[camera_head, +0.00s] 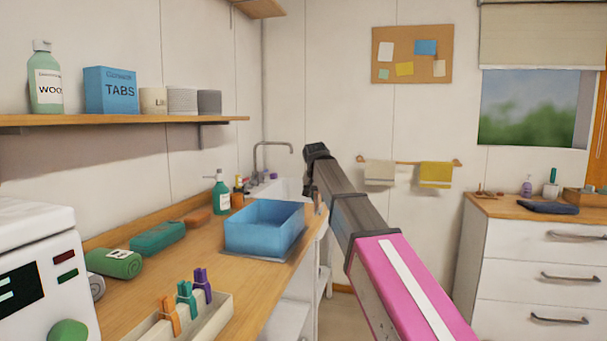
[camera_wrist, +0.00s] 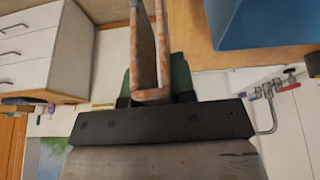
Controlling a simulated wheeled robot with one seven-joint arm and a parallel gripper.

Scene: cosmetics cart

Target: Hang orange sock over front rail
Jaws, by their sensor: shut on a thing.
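My gripper (camera_wrist: 152,85) is at the middle of the wrist view, shut on a narrow piece with orange-brown speckled edges, which I take for the orange sock (camera_wrist: 152,95). Its full shape and lower end are not clear. In the head view my arm reaches forward past the blue basin, and its end is mostly hidden behind my own links. A small brownish piece (camera_head: 318,201) shows there beside the basin. A wooden rail (camera_head: 400,160) is on the back wall, with a beige cloth (camera_head: 379,173) and a yellow cloth (camera_head: 435,174) over it.
A blue basin (camera_head: 263,228) stands on the wooden counter (camera_head: 250,285) at left. Rolled towels (camera_head: 115,262) and a tray with clothespins (camera_head: 215,318) are nearer. A sink tap (camera_head: 272,148) is behind. A white drawer cabinet (camera_head: 530,265) stands at right.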

